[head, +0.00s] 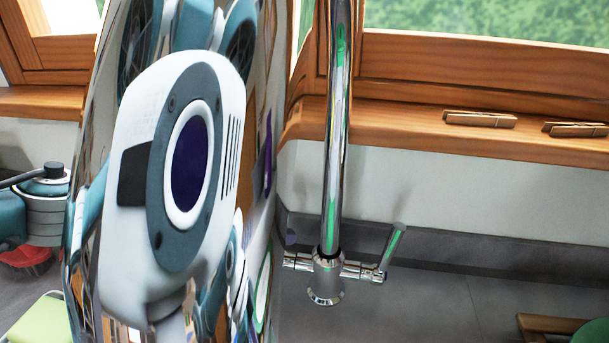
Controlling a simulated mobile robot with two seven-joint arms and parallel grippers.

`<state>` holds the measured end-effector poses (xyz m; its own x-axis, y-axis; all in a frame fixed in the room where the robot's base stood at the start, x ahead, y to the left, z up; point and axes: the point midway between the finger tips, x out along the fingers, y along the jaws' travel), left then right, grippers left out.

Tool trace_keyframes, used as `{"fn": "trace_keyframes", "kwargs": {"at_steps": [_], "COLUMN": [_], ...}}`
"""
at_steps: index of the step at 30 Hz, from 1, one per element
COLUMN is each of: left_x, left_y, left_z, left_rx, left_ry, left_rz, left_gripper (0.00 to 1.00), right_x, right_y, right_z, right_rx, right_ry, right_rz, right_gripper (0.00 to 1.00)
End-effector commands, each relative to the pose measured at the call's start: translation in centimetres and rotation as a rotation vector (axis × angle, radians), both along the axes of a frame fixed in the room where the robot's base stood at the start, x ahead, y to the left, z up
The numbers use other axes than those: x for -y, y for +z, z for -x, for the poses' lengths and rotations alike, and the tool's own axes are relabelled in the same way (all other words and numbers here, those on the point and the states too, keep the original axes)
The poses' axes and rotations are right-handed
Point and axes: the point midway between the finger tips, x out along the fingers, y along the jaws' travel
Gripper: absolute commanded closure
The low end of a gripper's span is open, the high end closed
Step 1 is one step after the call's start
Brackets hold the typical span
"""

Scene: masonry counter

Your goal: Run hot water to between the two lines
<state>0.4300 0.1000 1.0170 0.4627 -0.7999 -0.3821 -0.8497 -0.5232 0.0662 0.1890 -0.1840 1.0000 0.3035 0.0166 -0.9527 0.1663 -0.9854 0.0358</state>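A chrome tap (326,270) stands at the back of the grey counter, in the middle of the head view. Its tall spout (339,120) rises out of the top of the picture. Its right lever (391,248) tilts up and to the right; its left handle (297,261) is partly hidden by a shiny, mirror-like surface (262,90) close to the camera. I see no water from the tap; the spout's outlet is out of view. No vessel with two lines can be made out. Neither of my grippers can be made out.
A white and teal shape with a dark oval fills the left, perhaps part of me or my reflection. Two small bar-shaped objects (480,119) lie on the wooden sill (420,125). A wooden edge (548,325) and green round thing (592,333) are lower right. The counter (430,305) beside the tap is clear.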

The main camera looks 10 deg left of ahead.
Motion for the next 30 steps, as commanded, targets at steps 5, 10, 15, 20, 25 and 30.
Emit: {"fn": "trace_keyframes", "kwargs": {"at_steps": [5,10,15,20,25,30], "left_x": [0.50,0.49,0.48,0.48,0.48,0.48], "left_y": [-0.22,-0.19,-0.19,-0.19,-0.19,-0.19], "left_z": [-0.29,-0.27,-0.27,-0.27,-0.25,-0.25], "left_rx": [0.001,0.001,0.001,0.001,0.001,0.001], "left_ry": [0.000,0.000,0.000,0.000,0.000,0.000], "left_rz": [0.000,0.000,0.000,0.000,0.000,0.000], "left_gripper": [0.54,0.54,0.73,0.91,1.00,1.00], "right_x": [-0.02,-0.03,-0.07,-0.11,-0.12,-0.12], "right_y": [-0.12,-0.10,-0.09,-0.09,-0.08,-0.07], "right_z": [0.00,-0.03,-0.04,-0.05,-0.07,-0.08], "right_rx": [0.000,0.001,0.001,0.001,0.002,0.002], "right_ry": [0.000,0.000,-0.001,-0.002,-0.002,-0.002], "right_rz": [0.000,-0.001,-0.003,-0.004,-0.004,-0.004], "right_gripper": [0.42,0.42,0.42,0.42,0.42,0.42]}}
